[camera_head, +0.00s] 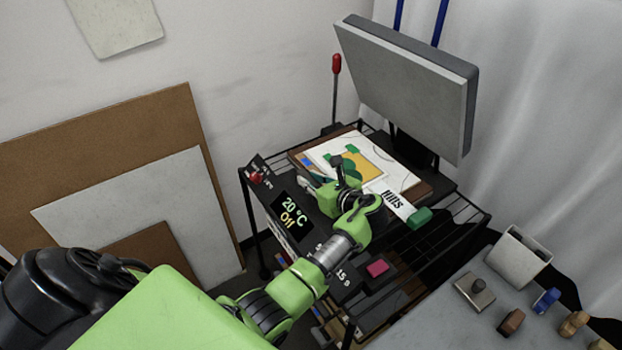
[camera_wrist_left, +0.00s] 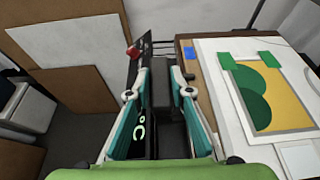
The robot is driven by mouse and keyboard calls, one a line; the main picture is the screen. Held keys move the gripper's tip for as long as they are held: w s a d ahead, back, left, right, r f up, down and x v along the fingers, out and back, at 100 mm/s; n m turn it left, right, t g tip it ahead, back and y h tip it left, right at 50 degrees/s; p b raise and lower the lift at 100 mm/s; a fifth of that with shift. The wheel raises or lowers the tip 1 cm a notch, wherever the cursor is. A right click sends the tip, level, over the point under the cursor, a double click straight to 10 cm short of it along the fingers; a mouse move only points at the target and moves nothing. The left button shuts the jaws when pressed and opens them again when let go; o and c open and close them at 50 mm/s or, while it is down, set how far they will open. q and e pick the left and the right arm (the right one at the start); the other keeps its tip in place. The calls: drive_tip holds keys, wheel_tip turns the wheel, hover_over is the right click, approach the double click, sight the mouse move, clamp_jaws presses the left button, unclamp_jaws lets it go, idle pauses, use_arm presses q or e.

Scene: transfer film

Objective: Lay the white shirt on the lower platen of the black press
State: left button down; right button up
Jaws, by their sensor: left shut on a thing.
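The black press has a grey upper platen (camera_head: 410,85), raised and tilted back. White sheet-like material, seemingly the white shirt (camera_head: 320,150), lies flat over the lower platen (camera_head: 425,180), whose brown edge shows. A yellow and green picture (camera_head: 368,165) lies on it, with green pieces at its edge; it also shows in the left wrist view (camera_wrist_left: 280,103). My left gripper (camera_head: 322,176) is at the front left edge of the press. In the left wrist view its teal fingers (camera_wrist_left: 160,85) stand either side of a black part I cannot identify. My right gripper is not seen.
A control box with a display (camera_head: 290,216) reading 20 °C Off is at the press front. A pink block (camera_head: 377,268) lies below on the cart. A grey table (camera_head: 440,315) with a white cup (camera_head: 516,256) and small stamps is at the right. Boards (camera_head: 110,150) lean on the wall.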

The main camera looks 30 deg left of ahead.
use_arm(q)
drive_tip(key=c, duration=1.8)
unclamp_jaws()
drive_tip(key=shift+c, duration=0.2)
drive_tip(key=shift+o, duration=0.6)
